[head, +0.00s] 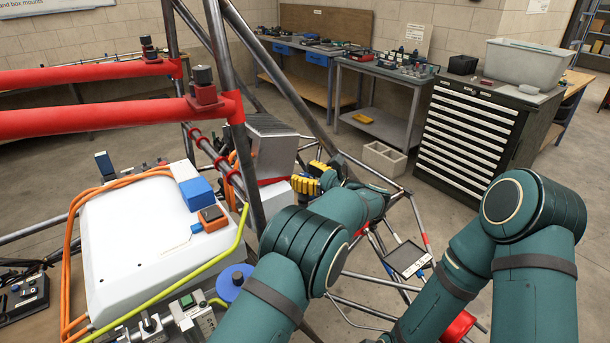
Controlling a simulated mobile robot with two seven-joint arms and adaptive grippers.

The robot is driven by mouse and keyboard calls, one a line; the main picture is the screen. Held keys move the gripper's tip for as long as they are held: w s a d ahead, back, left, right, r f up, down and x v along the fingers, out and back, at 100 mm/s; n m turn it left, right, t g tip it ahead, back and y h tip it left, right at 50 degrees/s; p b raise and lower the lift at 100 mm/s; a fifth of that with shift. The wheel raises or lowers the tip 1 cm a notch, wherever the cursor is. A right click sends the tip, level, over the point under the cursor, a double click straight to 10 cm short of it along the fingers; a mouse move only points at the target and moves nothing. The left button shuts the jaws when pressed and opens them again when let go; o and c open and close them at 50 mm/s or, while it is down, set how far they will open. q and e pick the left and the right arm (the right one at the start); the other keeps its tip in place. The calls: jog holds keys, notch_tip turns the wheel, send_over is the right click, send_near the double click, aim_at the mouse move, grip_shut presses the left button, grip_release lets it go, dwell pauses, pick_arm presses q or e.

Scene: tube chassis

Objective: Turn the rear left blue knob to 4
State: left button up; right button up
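A blue round disc with a dark centre (236,283) sits low beside the white box, left of my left arm; it is the only round blue knob-like part I can make out, and no numbers on it are readable. My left gripper (318,175) is beyond my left forearm, near yellow-and-black parts and a grey metal box. It is small and partly hidden by my wrist, so its opening does not show. It is apart from the blue disc. My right arm comes in at the right and runs down past the bottom edge; its gripper is out of view.
Red padded bars (85,123) and steel chassis tubes (240,140) cross the left and middle. A white box (135,250) carries orange and yellow hoses and a small blue block (196,194). A drawer cabinet (470,130) and workbenches stand behind, with open floor between.

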pick_arm(q)
jog(key=v, duration=1.2)
dwell(0.3)
